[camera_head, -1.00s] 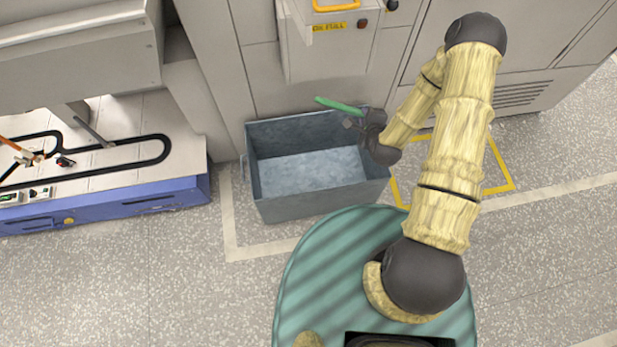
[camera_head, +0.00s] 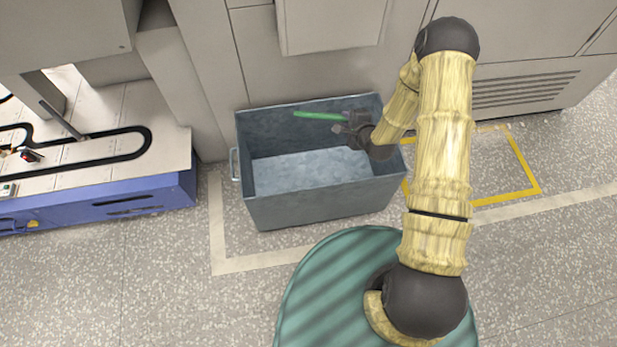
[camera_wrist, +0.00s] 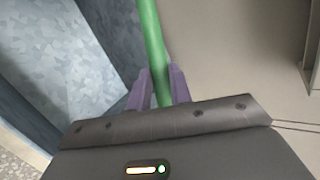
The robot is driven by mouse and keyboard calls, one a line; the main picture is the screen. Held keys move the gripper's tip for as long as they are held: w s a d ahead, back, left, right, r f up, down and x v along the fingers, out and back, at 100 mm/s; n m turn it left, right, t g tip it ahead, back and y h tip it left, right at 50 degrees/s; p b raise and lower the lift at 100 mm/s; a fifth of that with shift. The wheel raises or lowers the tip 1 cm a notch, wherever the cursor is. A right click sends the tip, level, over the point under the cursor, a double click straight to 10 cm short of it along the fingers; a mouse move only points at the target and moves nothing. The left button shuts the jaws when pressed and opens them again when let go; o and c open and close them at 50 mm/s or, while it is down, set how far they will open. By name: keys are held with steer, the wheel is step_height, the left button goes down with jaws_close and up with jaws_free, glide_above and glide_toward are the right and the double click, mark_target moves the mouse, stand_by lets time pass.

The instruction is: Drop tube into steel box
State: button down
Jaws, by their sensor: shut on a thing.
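A green tube (camera_head: 318,115) is held by my gripper (camera_head: 345,121) and sticks out to the left from it. In the wrist view the tube (camera_wrist: 151,40) runs up between the two purple fingers of my gripper (camera_wrist: 158,88), which are shut on it. The grey-blue steel box (camera_head: 322,205) stands open on the floor. In the head view the tube and gripper appear over the far part of its opening, near the back wall. The box looks empty. In the wrist view a mottled blue-grey wall of the box (camera_wrist: 65,60) shows at left.
A beige machine cabinet (camera_head: 300,75) stands right behind the box. A bench with a blue front (camera_head: 120,205) and a black track is at the left. Yellow floor tape (camera_head: 530,170) lies at the right. Speckled floor is clear in front.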

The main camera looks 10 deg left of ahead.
step_height(320, 180, down, 7)
steer(key=w+a+n+y+b, duration=0.1)
steer(key=b, duration=0.5)
steer(key=shift+w+a+r, duration=0.15)
steer(key=shift+w+a, duration=0.1)
steer(key=shift+a, duration=0.1)
steer(key=shift+a, duration=0.1)
steer(key=shift+s, duration=0.1)
step_height(320, 180, down, 6)
steer(key=b, duration=0.4)
steer(key=shift+b, duration=0.4)
steer(key=c, duration=1.2)
jaws_free()
steer(key=shift+r, duration=0.1)
